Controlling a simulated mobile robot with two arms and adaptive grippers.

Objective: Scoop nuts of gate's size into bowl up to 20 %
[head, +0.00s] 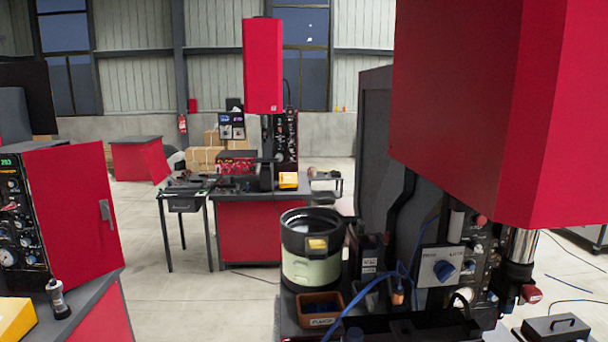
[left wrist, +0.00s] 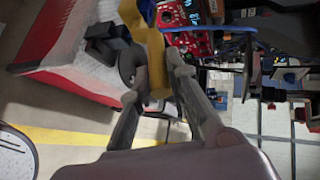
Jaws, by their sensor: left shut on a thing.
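In the head view a round bowl feeder (head: 311,266) with a black rim and pale green wall stands on the bench at the lower centre. A small brown tray (head: 320,308) with a label stands in front of it, with dark small contents too small to make out. My left gripper (left wrist: 153,84) shows only in the left wrist view. No nuts or gate can be made out clearly. My right gripper is not in view.
A red cabinet (head: 65,210) stands at left. A yellow thing (head: 16,318) and a dark bottle-like thing (head: 58,299) are at lower left. Floor between is open.

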